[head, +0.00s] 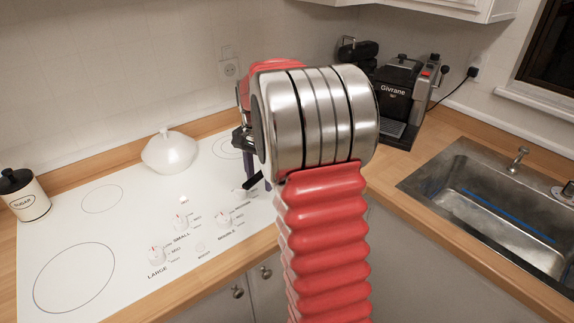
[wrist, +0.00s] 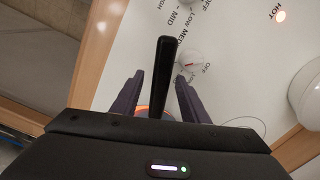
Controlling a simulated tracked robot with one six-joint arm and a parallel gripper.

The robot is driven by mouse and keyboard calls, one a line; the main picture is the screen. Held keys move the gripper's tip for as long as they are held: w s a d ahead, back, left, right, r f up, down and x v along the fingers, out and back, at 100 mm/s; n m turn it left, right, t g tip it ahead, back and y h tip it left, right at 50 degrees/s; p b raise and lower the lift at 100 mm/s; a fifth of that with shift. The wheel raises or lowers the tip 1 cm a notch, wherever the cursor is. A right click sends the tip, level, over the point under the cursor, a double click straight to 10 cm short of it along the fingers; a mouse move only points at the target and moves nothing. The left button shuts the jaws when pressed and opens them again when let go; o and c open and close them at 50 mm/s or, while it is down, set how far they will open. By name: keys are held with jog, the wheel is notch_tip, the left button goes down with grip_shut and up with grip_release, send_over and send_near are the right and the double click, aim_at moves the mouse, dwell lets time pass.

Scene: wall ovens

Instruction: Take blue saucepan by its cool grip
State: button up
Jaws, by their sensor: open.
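A black handle (wrist: 163,68) stands out between my gripper's two dark purple fingers in the wrist view, with a gap on each side. My gripper (wrist: 159,76) is open around it. In the head view my gripper (head: 257,178) is low over the right part of the white cooktop, partly behind my arm, and the tip of the black handle (head: 252,182) shows beside the fingers. The blue body of the saucepan is not visible in either view; my gripper and arm cover the place beyond the handle. A small orange-red patch shows between the finger bases.
The white cooktop (head: 128,205) has several control knobs near its front edge. A white rounded lidded vessel (head: 170,152) stands at its back. A sugar canister (head: 24,194) is at the far left. A coffee machine (head: 400,95) and sink (head: 495,205) are to the right.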

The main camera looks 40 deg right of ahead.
jog(key=shift+c, duration=0.2)
grip_shut()
dwell(0.5)
jog(key=shift+r, duration=0.1)
dwell(0.8)
